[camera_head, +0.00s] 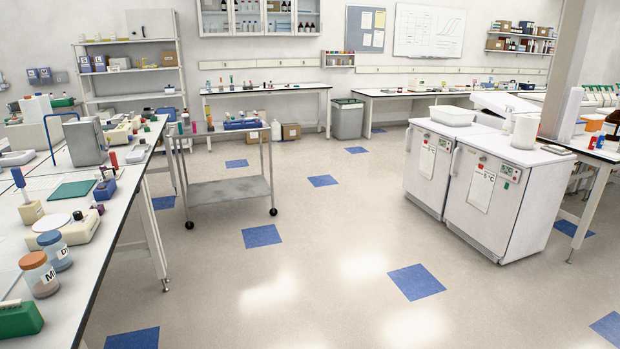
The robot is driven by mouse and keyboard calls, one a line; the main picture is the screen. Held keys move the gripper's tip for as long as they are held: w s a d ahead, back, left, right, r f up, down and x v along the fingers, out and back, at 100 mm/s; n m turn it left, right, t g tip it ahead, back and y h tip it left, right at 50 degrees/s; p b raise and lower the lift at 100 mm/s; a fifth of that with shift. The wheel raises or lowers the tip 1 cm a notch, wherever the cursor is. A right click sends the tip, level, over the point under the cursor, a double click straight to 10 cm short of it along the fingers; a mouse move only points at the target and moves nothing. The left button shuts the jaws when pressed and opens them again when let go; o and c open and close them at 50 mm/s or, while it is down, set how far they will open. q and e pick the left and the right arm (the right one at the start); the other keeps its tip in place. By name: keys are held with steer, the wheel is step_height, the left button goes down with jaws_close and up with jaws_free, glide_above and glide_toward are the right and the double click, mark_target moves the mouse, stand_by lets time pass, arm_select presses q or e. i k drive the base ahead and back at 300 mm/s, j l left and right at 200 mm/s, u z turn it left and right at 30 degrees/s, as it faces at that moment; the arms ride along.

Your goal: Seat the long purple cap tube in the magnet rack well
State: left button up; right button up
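Neither of my grippers is in the camera_head view. I cannot make out the long purple cap tube or the magnet rack for certain. A small blue holder (105,189) sits nearby on the same bench. Small upright coloured items (194,127) stand on the top of a metal cart (228,190), too small to identify.
The left bench (120,205) also holds two lidded jars (39,273) and a green mat (72,190). White under-counter fridges (485,180) stand at right. A grey bin (347,119) is at the back.

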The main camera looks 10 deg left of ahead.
mark_target(114, 157)
steer(key=i+u, duration=0.2)
steer(key=u, duration=0.2)
steer(key=i+u, duration=0.2)
steer(key=u, duration=0.2)
steer(key=i+l+u, duration=0.15)
steer(key=u, duration=0.25)
steer(key=i+l+u, duration=0.2)
steer(key=u, duration=0.2)
steer(key=i+l+u, duration=0.5)
steer(key=k, duration=0.1)
